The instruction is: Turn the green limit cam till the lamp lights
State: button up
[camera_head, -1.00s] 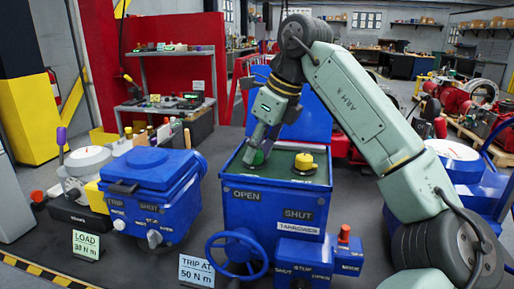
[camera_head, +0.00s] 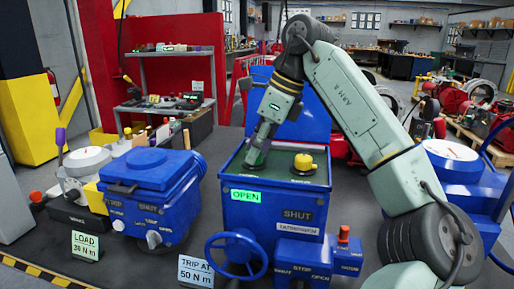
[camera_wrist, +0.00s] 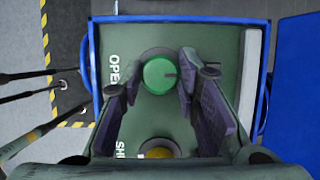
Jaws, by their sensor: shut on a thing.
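The green limit cam (camera_head: 256,158) is a round knob inside the open blue actuator box (camera_head: 262,212). In the wrist view the green cam (camera_wrist: 158,76) lies between my two fingertips, with a dark mark at its right side. My gripper (camera_head: 254,157) points down into the box and is shut on the cam; its fingers partly hide the cam in the head view. The OPEN lamp (camera_head: 245,195) on the box front is lit bright green. The SHUT lamp (camera_head: 298,215) is unlit.
A yellow cam (camera_head: 303,162) sits right of the green one; it also shows low in the wrist view (camera_wrist: 159,152). The raised blue lid stands behind. A blue handwheel (camera_head: 236,255) is in front. A closed blue box (camera_head: 152,190) stands left.

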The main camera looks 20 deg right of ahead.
jog(key=o, duration=1.2)
jog(key=shift+c, duration=0.2)
jog(key=v, duration=0.7)
jog(key=shift+r, duration=0.25)
jog(key=shift+s+f, duration=0.1)
jog(key=shift+s, duration=0.05)
